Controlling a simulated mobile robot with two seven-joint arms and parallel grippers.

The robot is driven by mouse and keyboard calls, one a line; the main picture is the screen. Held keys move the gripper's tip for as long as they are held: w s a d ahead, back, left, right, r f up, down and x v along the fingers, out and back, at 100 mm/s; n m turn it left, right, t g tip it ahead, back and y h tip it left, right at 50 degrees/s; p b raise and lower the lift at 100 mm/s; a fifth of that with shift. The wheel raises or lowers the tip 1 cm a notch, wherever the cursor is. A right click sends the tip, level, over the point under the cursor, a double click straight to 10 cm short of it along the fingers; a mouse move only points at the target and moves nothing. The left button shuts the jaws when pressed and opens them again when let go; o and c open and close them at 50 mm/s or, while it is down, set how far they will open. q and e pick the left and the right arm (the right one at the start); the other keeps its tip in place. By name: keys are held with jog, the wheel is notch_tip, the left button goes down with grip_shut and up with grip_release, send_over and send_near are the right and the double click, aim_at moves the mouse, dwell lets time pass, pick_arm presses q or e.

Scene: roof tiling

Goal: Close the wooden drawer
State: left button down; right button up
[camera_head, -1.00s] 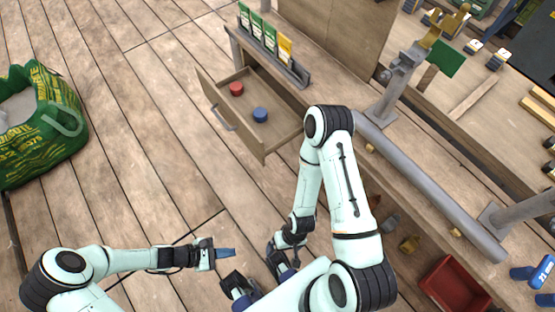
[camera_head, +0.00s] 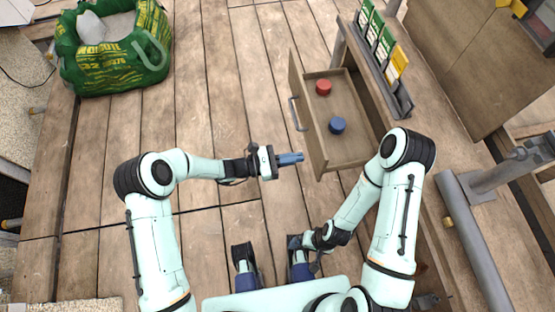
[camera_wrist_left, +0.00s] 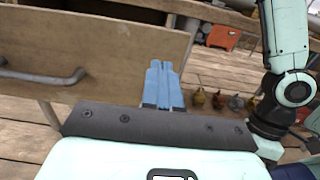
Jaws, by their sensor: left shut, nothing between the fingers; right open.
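The wooden drawer (camera_head: 350,146) stands pulled out of the workbench in the head view, with a red round item (camera_head: 323,87) and a blue round item (camera_head: 337,125) inside. Its front panel carries a grey handle (camera_head: 298,113). My left gripper (camera_head: 300,158) is shut and empty, just in front of the drawer front near its lower end. In the left wrist view, its blue fingers (camera_wrist_left: 163,88) lie across the view of the drawer front (camera_wrist_left: 100,55), right of the handle (camera_wrist_left: 45,77); I cannot tell if they touch. My right gripper (camera_head: 298,243) is low beside my base, its fingers mostly hidden.
A rack of seed packets (camera_head: 382,45) stands on the workbench (camera_head: 445,95) above the drawer. A grey pipe (camera_head: 475,245) runs along the bench edge. A green bag (camera_head: 115,48) sits at the upper left. The plank floor left of the drawer is clear.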

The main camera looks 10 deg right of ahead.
aim_at(320, 154)
pick_arm(q)
jog(key=shift+w+d, duration=0.1)
jog(key=shift+d, duration=2.4)
pick_arm(e)
jog(key=shift+w+f, duration=0.1)
jog(key=shift+f, duration=0.05)
pick_arm(q)
jog(key=shift+d, duration=0.1)
jog(key=shift+d, duration=0.2)
jog(key=d+b, duration=0.8)
jog(key=d, duration=1.2)
jog(key=shift+w+d+r+b, duration=0.2)
jog(key=shift+w+d+b, duration=0.1)
jog(key=shift+b, duration=0.1)
pick_arm(e)
jog(key=w+d+f+t+h, duration=0.1)
jog(key=w+d+f+t, duration=0.2)
jog(key=w+f, duration=0.6)
jog(key=shift+w+d+f+m+h, duration=0.4)
jog(key=shift+w+d, duration=0.2)
jog(key=shift+d, duration=0.5)
pick_arm(q)
jog(key=shift+r, duration=0.1)
jog(key=shift+a, duration=0.1)
